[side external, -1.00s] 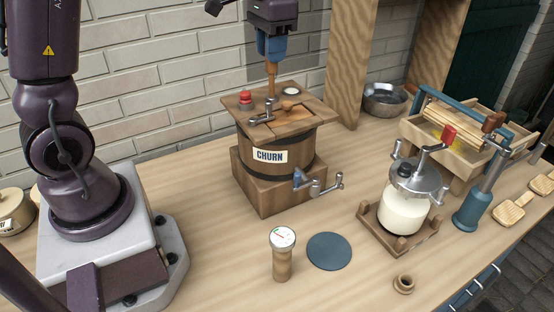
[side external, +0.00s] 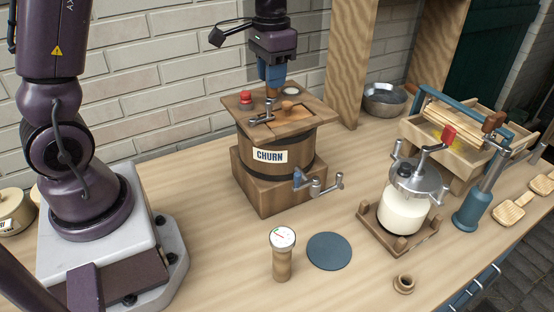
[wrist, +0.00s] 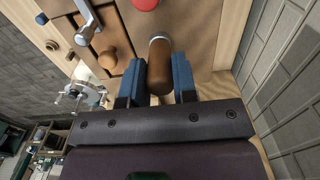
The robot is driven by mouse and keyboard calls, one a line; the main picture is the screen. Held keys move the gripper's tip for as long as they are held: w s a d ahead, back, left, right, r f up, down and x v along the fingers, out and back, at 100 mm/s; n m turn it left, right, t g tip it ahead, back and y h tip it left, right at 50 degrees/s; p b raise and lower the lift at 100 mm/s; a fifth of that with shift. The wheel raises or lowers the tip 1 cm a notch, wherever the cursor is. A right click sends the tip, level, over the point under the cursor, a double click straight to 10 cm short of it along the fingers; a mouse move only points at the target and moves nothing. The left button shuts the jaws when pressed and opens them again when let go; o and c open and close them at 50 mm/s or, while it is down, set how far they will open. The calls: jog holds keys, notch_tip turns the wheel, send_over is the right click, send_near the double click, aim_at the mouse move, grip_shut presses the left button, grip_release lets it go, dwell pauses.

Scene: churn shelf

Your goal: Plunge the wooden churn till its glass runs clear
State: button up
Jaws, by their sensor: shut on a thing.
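The wooden churn (side external: 279,157) is a dark-banded barrel labelled CHURN, standing upright on a square wooden base with a square lid. My gripper (side external: 272,80) is low over the back of the lid, with its blue fingers shut on the plunger's brown handle (wrist: 160,68). In the wrist view one finger lies on each side of the handle. Most of the plunger rod is hidden or down inside the churn. A small pale round glass (side external: 292,90) sits in the lid beside my gripper; I cannot tell for certain whether it is clear or cloudy.
The lid carries a red button (side external: 246,97), a metal latch (side external: 263,115) and a wooden knob (side external: 287,105). A crank and spigot (side external: 318,184) stick out in front. A glass jar churn (side external: 407,205) stands right; a dial gauge (side external: 282,240) stands in front.

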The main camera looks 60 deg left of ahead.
jog(key=shift+r, duration=2.7)
jog(key=shift+f, duration=2.65)
jog(key=shift+d+r, duration=0.1)
jog(key=shift+r, duration=2.55)
